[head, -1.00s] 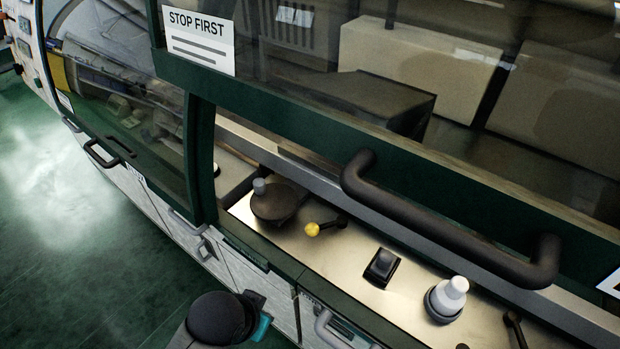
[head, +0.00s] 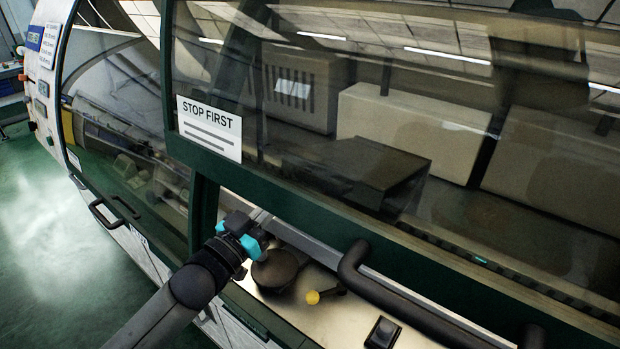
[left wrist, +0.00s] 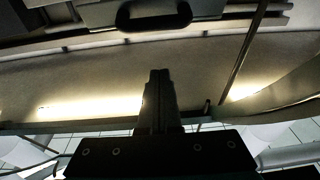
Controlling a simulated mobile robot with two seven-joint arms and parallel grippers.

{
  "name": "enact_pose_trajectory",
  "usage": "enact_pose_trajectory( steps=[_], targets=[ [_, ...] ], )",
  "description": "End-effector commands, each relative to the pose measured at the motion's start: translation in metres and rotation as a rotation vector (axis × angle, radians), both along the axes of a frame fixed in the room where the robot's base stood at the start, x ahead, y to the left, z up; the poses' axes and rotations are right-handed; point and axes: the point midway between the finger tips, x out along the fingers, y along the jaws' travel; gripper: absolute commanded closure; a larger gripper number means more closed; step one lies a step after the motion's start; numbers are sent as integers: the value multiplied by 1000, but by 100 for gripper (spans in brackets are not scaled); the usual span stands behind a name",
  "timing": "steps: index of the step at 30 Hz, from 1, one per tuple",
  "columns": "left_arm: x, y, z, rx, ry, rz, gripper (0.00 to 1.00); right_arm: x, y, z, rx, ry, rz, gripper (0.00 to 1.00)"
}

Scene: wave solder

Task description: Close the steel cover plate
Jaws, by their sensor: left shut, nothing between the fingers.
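A bare steel surface (head: 338,309) lies below the raised glass hood (head: 330,110) in the head view. I cannot tell whether this is the cover plate or whether a separate plate is open. My left gripper (head: 262,240) is over the left end of this surface, just above the disc. In the left wrist view its fingers (left wrist: 160,74) are together and empty, before a pale surface (left wrist: 75,78). My right gripper is not in view.
The hood's thick dark bar handle (head: 400,295) runs to the right of my gripper. A black switch (head: 382,333) stands on the steel. A smaller dark handle (head: 108,215) is on the left section. A dark handle (left wrist: 153,15) shows at the top of the left wrist view.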

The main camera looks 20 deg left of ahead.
Motion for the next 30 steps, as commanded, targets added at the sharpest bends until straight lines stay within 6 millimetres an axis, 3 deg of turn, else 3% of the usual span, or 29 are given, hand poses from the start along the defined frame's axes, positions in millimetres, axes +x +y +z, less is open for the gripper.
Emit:
enact_pose_trajectory(
  steps=[8, 28, 30],
  targets=[
    [10, -3, 11, -9, -37, -27, 100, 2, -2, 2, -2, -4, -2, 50],
    [95, -35, 29, -7, -36, -25, 100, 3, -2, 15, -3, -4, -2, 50],
    [92, -33, 12, -9, -28, -23, 100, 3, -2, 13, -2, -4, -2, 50]
  ],
)
